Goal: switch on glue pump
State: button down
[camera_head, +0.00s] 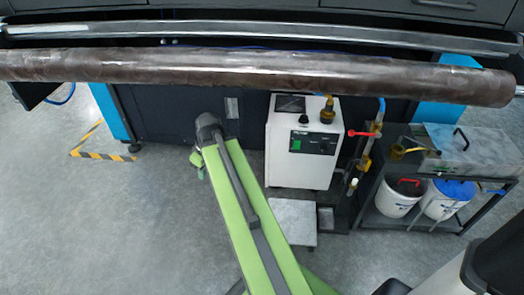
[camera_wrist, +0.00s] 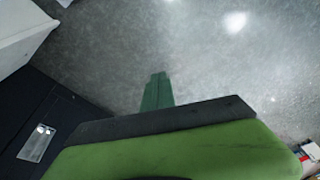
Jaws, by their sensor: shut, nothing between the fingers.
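A white box edge in the wrist view (camera_wrist: 22,30) appears to be the pump's side; the switch is not visible there. My gripper (camera_head: 198,160) is left of the pump, apart from it, and mostly hidden behind my arm's end. In the wrist view my gripper (camera_wrist: 158,76) shows its green fingers together, with nothing between them, over grey floor.
A dark roller (camera_head: 250,72) spans above the pump. A red-handled valve (camera_head: 362,133) and hose stand right of the pump. A shelf (camera_head: 455,215) with two buckets is farther right. The floor at left is free, with striped tape (camera_head: 100,156).

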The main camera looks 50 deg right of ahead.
jog(key=a+m+g+h, duration=0.1)
jog(key=a+m+g, duration=0.1)
jog(key=a, duration=1.9)
jog(key=shift+w+a+f+m, duration=0.25)
jog(key=shift+w+f+m, duration=0.05)
jog(key=shift+w, duration=0.15)
jog(key=shift+d, duration=0.1)
